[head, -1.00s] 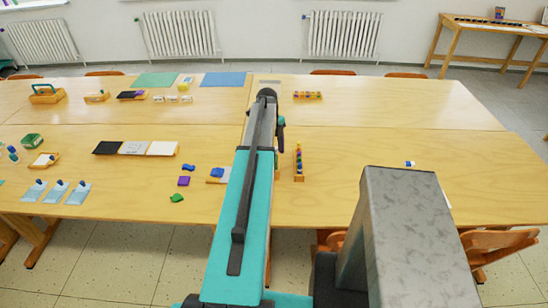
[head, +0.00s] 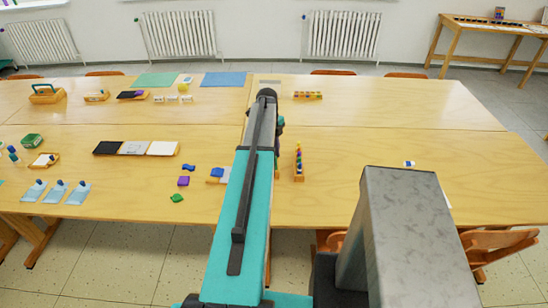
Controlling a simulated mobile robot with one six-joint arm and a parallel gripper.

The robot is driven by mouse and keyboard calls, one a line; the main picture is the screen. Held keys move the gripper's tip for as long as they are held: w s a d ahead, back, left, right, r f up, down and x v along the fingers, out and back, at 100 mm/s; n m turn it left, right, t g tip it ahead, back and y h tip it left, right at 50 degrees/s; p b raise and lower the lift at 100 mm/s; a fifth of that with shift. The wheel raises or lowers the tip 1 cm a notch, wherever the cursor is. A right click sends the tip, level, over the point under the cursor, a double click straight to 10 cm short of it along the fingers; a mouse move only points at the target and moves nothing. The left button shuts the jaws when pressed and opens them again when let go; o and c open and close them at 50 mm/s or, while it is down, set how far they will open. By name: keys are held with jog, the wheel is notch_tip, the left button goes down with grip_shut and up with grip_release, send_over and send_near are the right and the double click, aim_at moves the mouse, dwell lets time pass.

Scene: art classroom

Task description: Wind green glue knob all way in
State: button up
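I cannot make out a green glue stick or its knob for certain in the head view. My teal and dark grey arm reaches forward over the near table and covers part of its middle. A small dark and teal part of my wrist shows at the right side of the arm's far end. My gripper's fingers are hidden behind the arm, so I cannot see whether they hold anything. A small wooden tray with a blue item (head: 215,173) is partly covered by the arm's left side.
The wooden table (head: 400,150) has free room on the right. A rack of coloured pieces (head: 299,163) stands right of my arm. Purple (head: 183,181), blue (head: 188,168) and green (head: 177,198) pieces lie left of it. Black, grey and white panels (head: 136,148) lie farther left.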

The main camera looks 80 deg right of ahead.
jog(key=n, duration=0.3)
jog(key=shift+n, duration=0.4)
jog(key=n, duration=0.3)
jog(key=shift+n+h, duration=0.4)
jog(key=o, duration=1.5)
jog(key=shift+r, duration=0.15)
jog(key=shift+r+p, duration=1.5)
jog(key=shift+r, duration=1.4)
